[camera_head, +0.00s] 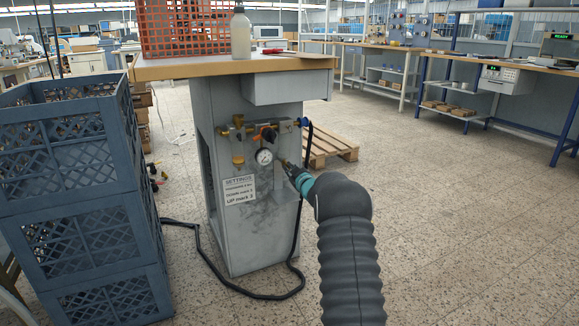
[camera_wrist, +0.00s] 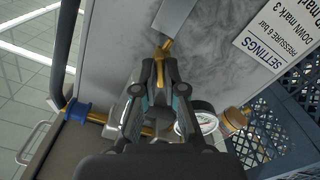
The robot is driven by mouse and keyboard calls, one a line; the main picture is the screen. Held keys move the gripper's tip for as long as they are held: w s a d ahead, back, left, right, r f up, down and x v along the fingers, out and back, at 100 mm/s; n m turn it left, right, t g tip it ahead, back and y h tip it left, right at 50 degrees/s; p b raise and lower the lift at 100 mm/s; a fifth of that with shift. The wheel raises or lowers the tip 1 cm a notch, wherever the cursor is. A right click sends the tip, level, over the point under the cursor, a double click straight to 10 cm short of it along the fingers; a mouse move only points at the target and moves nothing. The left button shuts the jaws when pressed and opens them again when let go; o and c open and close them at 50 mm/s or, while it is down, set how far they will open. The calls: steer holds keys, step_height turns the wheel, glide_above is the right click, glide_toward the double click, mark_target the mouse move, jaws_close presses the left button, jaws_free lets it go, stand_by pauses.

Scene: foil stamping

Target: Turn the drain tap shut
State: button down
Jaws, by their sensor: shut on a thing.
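The drain tap (camera_wrist: 164,48) is a small brass fitting on the grey cabinet's air unit. In the wrist view it shows just past my fingertips, partly hidden by them. In the head view, brass (camera_head: 283,162) shows at the tip of my gripper (camera_head: 289,168), right of the gauge. In the wrist view my gripper (camera_wrist: 161,66) has its fingers close together, shut on the brass tap. Most of the handle is hidden between the fingers, so its angle is hard to tell.
A pressure gauge (camera_head: 264,157), a black knob (camera_head: 268,134) and a brass bowl (camera_head: 238,159) are close to my gripper. A settings label (camera_head: 240,190) is on the cabinet. A black hose (camera_head: 298,215) hangs at right. Stacked blue crates (camera_head: 75,190) stand left. Floor at right is clear.

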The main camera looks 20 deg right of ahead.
steer(key=m+p, duration=0.2)
steer(key=m, duration=0.3)
steer(key=shift+m, duration=0.4)
steer(key=shift+p, duration=0.3)
steer(key=c, duration=1.3)
jaws_free()
steer(key=shift+o, duration=0.2)
steer(key=s, duration=1.2)
steer(key=shift+d, duration=0.2)
